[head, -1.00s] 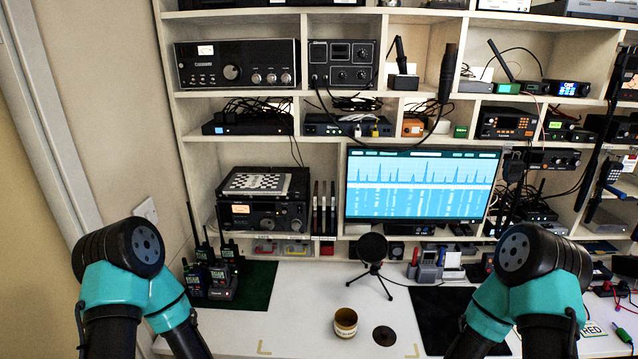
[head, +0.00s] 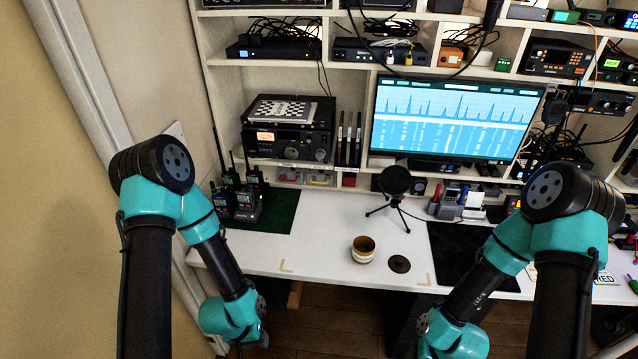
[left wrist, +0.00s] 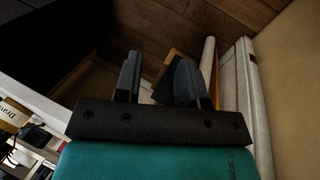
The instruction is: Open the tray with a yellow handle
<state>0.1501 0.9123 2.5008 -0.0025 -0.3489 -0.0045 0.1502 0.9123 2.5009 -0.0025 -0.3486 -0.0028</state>
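Two small trays sit in the low slot under the black radio in the head view. The right one, the tray with a yellow handle (head: 320,179), looks shut; the left one, a tray with a reddish handle (head: 288,175), is beside it. Both are small and hard to make out. My left gripper (left wrist: 158,70) is open and empty in the left wrist view, its two dark fingers apart over the floor. In the head view my left forearm hangs down in front of the desk, well below the trays. My right forearm also hangs low, and its fingers are out of view.
The white desk (head: 330,225) is mostly clear at its middle. Handheld radios (head: 238,197) stand on a green mat at left. A microphone on a tripod (head: 395,183), a brass-coloured cup (head: 363,249) and a black mat (head: 455,250) are farther right. A monitor (head: 450,115) stands behind.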

